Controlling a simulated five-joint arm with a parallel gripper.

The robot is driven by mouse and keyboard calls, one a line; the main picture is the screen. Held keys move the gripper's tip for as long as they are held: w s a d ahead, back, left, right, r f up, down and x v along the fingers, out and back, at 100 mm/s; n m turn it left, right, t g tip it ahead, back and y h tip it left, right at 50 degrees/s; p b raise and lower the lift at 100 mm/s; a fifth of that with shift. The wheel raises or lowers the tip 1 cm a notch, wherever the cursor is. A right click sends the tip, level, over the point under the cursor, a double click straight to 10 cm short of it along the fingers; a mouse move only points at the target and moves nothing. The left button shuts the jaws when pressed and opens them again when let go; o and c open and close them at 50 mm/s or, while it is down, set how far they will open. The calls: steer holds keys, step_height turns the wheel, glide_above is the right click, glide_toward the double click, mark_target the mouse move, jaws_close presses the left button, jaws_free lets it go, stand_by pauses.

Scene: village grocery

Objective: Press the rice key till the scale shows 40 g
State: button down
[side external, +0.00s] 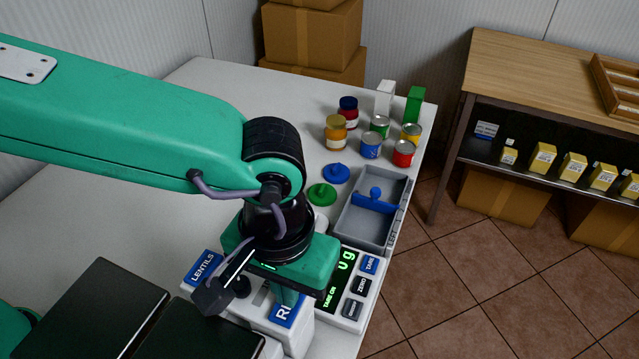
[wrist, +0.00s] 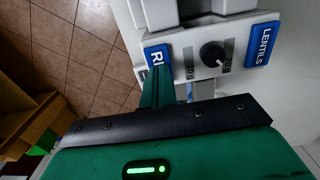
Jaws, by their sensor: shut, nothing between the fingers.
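The blue rice key (side external: 282,314) sits on the front of the white dispenser (side external: 300,338), its label partly hidden behind my gripper. It also shows in the wrist view (wrist: 157,56). My gripper (side external: 287,298) is shut and empty, its green fingertips over the rice key; I cannot tell whether they touch it. The blue lentils key (side external: 205,266) is to the left, with a black knob (wrist: 213,54) between the two keys. The scale display (side external: 341,281) glows green and shows "0 g" and "TARE ON"; my gripper may hide further digits.
Scale buttons, tare (side external: 369,265) and zero (side external: 361,285), lie beside the display. A grey tray (side external: 393,190) with a blue divider stands behind. Blue (side external: 336,173) and green (side external: 322,194) lids, jars and cans are farther back.

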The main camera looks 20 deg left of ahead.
steer(key=shift+f, duration=0.4)
steer(key=shift+r, duration=1.1)
stand_by(0.9)
step_height(320, 180, up, 5)
stand_by(0.8)
steer(key=shift+w+a, duration=0.1)
